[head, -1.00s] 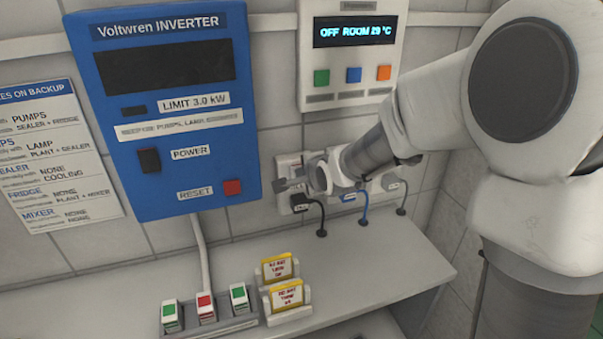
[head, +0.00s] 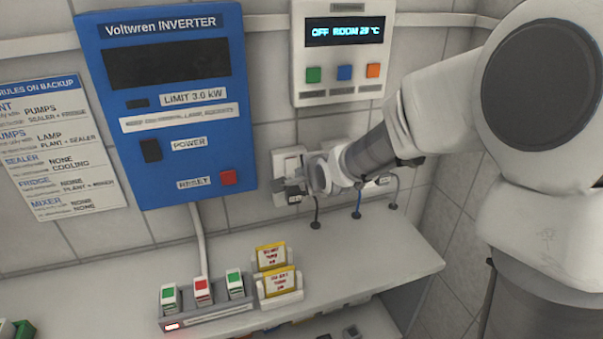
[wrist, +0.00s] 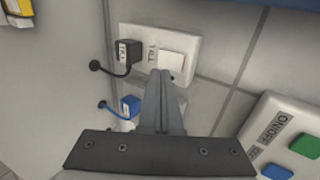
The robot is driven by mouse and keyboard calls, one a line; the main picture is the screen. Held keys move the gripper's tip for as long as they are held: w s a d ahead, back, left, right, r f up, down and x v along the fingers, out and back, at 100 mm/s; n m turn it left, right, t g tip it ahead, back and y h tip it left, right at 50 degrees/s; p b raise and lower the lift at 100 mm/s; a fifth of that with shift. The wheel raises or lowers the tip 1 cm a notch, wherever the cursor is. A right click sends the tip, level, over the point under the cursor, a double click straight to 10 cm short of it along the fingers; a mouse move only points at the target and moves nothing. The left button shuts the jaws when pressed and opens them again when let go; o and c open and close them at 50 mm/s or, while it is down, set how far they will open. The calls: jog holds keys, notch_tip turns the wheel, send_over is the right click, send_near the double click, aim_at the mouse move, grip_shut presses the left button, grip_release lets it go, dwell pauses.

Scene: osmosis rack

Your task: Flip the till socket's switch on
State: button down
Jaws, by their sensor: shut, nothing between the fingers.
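The till socket (wrist: 196,45) is a white wall plate marked TILL in the wrist view. A black plug (wrist: 128,52) with a cable sits in its left part. Its white rocker switch (wrist: 178,64) is to the right of the label; I cannot tell which way it is tipped. My gripper (wrist: 166,73) is shut and empty, its fingertips at the switch's lower edge in the picture. I cannot tell whether they touch it. In the head view my gripper (head: 284,186) is in front of the socket plate (head: 289,160) and hides part of it.
A blue-plugged socket (wrist: 130,106) is beside it, partly behind my fingers. The blue inverter (head: 172,105) is to the left and a white control panel (head: 343,50) above. A shelf (head: 370,255) below holds a switch strip (head: 215,312) and yellow cards (head: 275,270).

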jog(key=p+v, duration=0.4)
jog(key=v, duration=0.5)
jog(key=shift+w+r+p, duration=0.2)
jog(key=shift+p, duration=0.15)
